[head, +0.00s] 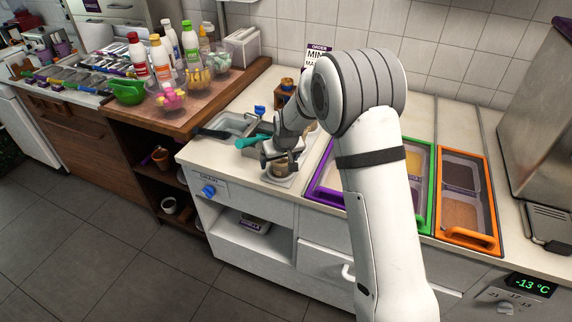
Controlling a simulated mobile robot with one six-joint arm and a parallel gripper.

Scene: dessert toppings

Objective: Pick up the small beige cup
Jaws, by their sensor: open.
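A small beige cup (283,168) stands on the metal surface at the left part of the white counter, directly beneath my gripper. My gripper (277,158) is open and points down, with its fingers at the cup's upper part. The fingers hide some of the cup, and I cannot tell whether they touch it.
A teal-handled tool (250,141) lies just left of my gripper. Purple, green and orange (466,237) framed bins are set in the counter to the right. Several sauce bottles and a green bowl (127,91) stand on the wooden counter at left.

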